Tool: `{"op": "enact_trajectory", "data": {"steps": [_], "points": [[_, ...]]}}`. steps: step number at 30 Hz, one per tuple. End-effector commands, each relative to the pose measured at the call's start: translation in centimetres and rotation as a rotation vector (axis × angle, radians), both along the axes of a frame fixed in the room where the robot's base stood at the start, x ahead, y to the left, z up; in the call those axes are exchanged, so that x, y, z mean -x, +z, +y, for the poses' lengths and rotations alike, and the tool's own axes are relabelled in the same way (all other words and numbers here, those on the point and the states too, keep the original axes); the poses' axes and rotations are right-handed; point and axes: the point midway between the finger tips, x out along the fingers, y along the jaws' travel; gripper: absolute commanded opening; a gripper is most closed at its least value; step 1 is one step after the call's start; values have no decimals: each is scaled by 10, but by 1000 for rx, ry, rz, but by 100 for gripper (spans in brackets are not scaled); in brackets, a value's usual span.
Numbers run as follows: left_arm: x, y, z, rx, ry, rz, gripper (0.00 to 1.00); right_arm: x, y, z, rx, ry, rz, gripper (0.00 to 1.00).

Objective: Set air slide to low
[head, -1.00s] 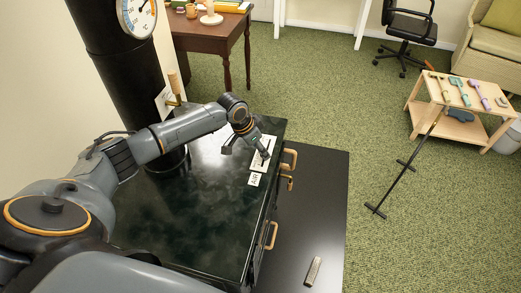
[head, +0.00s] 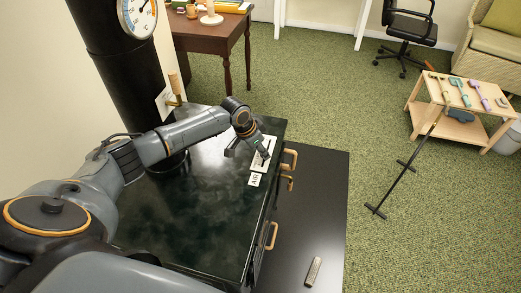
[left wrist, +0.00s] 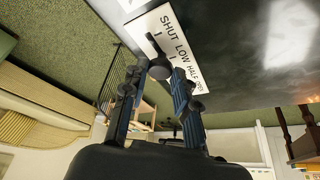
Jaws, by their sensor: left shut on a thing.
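The air slide's white plate (left wrist: 200,72) lies on the dark stove top and reads SHUT, LOW, HALF, with a further word partly cut off. The slide's dark knob (left wrist: 159,68) stands between my left gripper's fingers (left wrist: 157,82). The gripper is shut on the knob, at the SHUT and LOW end of the plate; the exact mark cannot be told. In the head view, my left gripper (head: 264,153) reaches down onto the plate (head: 257,164), beside the AIR label (head: 255,180), and partly covers the slide. My right gripper is not in view.
The dark green stove top (head: 200,225) has a black flue pipe with a dial thermometer (head: 138,17) behind it. Brass handles (head: 271,236) line its front edge. A small metal bar (head: 313,271) lies on the black floor plate. A wooden tool stand (head: 444,92) is at right.

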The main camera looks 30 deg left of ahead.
Motion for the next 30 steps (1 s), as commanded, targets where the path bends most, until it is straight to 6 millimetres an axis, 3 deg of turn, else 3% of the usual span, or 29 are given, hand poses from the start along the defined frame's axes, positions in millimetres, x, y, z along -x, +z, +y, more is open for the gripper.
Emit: {"op": "enact_trajectory", "data": {"steps": [11,12,15,25,30], "points": [[-9,0,1,3,-1,-1,0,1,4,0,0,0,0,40],[-9,0,1,3,-1,0,35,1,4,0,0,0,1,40],[-9,0,1,3,-1,-1,52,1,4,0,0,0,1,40],[-8,2,2,2,0,-1,52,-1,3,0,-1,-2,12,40],[-1,22,7,2,-1,-4,52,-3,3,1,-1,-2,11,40]]}}
